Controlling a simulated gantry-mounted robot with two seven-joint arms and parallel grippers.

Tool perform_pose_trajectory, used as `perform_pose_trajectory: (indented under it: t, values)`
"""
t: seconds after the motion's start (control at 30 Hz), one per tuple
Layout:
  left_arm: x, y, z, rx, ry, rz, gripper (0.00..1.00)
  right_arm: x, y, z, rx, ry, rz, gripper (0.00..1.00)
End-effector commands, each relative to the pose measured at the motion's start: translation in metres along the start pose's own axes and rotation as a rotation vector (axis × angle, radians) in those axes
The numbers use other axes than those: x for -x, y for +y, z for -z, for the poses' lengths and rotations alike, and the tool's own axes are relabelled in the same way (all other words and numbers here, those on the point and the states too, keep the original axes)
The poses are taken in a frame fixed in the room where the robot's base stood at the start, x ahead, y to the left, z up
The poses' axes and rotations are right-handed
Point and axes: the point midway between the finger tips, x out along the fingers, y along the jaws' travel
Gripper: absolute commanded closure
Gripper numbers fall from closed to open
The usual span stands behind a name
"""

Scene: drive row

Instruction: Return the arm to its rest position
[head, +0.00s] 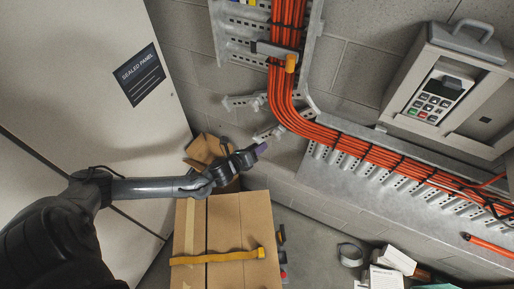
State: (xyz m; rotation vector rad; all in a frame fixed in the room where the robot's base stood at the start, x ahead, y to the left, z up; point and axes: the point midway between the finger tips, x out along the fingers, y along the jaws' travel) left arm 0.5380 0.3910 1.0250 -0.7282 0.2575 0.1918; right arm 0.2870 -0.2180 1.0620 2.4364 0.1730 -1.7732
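My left arm comes in from the lower left and stretches out to the right. Its gripper (252,156) is in the middle of the head view, in front of the block wall and above the large cardboard box. A purplish tip shows at its end. The gripper is small and seen at an angle, so I cannot tell whether its fingers are apart. I see nothing held in it. My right arm and gripper are not in view.
A grey cabinet (90,60) with a "SEALED PANEL" label fills the left. A large box (226,225) with a yellow strap (218,257) stands below the gripper. Orange cables (345,143) run along a metal tray. A keypad unit (437,97) is upper right.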

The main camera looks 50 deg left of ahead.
Motion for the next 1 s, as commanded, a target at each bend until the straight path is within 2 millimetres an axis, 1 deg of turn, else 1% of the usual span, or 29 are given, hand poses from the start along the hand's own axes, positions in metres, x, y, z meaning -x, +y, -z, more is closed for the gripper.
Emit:
perform_pose_trajectory:
  t: [0.27,0.37,0.47,0.53,0.57,0.6,0.67,0.7,0.77,0.8,0.87,0.9,1.0]
  values:
    - [0.000,0.000,0.001,0.000,0.001,-0.001,0.61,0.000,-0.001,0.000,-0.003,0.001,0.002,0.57]
    - [0.003,0.006,0.007,0.000,0.011,-0.010,0.61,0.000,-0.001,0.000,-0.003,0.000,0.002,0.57]
    - [0.012,0.014,0.029,0.021,0.039,-0.028,0.61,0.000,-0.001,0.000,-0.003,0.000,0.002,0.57]
    - [0.024,0.019,0.057,0.070,0.065,-0.049,0.61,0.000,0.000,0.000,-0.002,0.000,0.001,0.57]
    - [0.031,0.016,0.071,0.107,0.078,-0.053,0.61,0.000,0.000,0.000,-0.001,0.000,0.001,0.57]
    - [0.042,0.007,0.089,0.165,0.095,-0.054,0.61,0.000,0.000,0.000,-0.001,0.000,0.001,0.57]
    - [0.060,-0.012,0.117,0.268,0.129,-0.067,0.61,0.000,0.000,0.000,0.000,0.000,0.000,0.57]
    - [0.074,-0.024,0.132,0.355,0.153,-0.094,0.61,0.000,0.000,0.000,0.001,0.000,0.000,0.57]
    - [0.095,-0.042,0.150,0.535,0.190,-0.162,0.61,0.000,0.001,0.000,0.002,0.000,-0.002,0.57]
    - [0.111,-0.053,0.157,0.676,0.211,-0.222,0.61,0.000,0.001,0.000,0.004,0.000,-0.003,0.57]
    - [0.134,-0.068,0.162,0.905,0.232,-0.333,0.61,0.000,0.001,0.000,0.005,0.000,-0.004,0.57]
    - [0.151,-0.075,0.161,1.062,0.235,-0.418,0.61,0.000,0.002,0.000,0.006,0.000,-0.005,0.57]
    - [0.186,-0.087,0.151,1.382,0.201,-0.618,0.61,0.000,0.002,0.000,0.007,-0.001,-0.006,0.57]
